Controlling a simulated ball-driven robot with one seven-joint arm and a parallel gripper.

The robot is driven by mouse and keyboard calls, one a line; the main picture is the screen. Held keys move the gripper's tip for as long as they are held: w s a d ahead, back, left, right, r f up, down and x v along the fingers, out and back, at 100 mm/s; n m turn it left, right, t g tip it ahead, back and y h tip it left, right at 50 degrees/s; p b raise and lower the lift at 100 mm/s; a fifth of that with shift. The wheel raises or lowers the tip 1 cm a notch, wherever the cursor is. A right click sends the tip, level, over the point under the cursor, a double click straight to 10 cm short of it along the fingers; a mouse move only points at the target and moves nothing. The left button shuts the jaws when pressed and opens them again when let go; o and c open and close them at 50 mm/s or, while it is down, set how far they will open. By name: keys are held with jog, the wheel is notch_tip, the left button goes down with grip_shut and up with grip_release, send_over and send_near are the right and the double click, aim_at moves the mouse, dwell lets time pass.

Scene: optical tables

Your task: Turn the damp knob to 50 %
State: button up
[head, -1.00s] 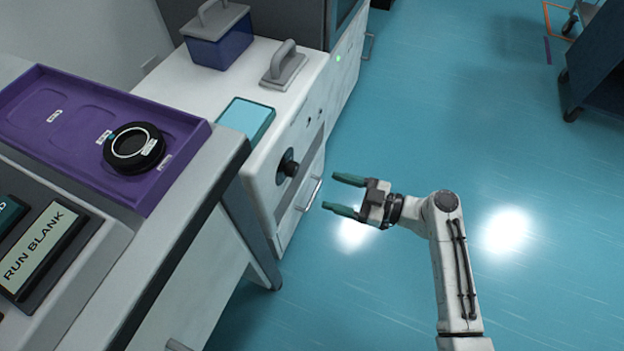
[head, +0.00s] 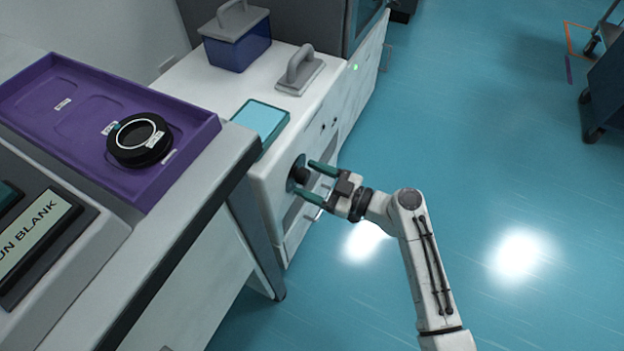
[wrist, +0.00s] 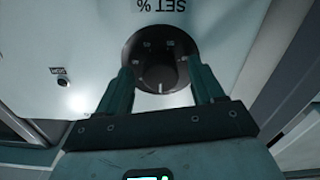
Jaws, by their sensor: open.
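The damp knob (head: 301,174) is a dark round knob on a black dial plate, on the white front panel of the bench unit. In the wrist view the knob (wrist: 160,72) has a pale pointer line toward the bottom of the picture, and an upside-down "SET %" label (wrist: 161,5) is above it. My gripper (head: 312,180) is open, with its green fingers on either side of the knob. In the wrist view the fingertips (wrist: 158,82) overlap the dial's edges. I cannot tell whether they touch the knob.
A purple tray (head: 190,150) with black rings stands at left, beside a "RUN BLANK" panel (head: 40,240). A light blue block (head: 262,118), a grey-handled block (head: 301,75) and a blue lidded box (head: 238,52) rest on the white unit.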

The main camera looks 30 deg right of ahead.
jog(key=shift+w+a, duration=0.1)
jog(key=shift+c, duration=0.4)
jog(key=c, duration=1)
